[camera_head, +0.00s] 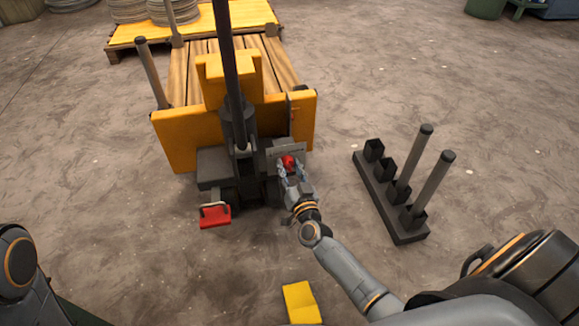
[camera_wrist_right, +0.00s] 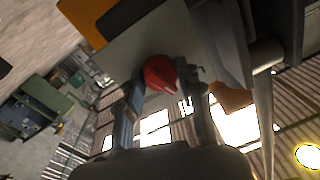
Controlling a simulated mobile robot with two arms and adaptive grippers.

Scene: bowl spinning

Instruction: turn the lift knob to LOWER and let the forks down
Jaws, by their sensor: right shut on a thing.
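The red lift knob (camera_head: 288,161) sits on a small grey plate (camera_head: 299,149) at the near right of the yellow lift truck (camera_head: 185,139). My right gripper (camera_head: 291,169) is shut on the knob. In the right wrist view the knob (camera_wrist_right: 160,74) shows between my two fingers, in front of the grey plate (camera_wrist_right: 135,50). I cannot read any marking or tell the knob's setting. The forks are not clearly visible; a wooden slatted deck (camera_head: 190,77) lies behind the truck's yellow body. My left gripper is out of view; only part of my left arm shows at lower left.
A black handle bar (camera_head: 228,60) rises from the truck. A red pedal (camera_head: 215,214) sticks out low at its front. A dark rack (camera_head: 408,232) with upright posts stands to the right. A yellow piece (camera_head: 301,302) lies near the bottom. Floor between is clear.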

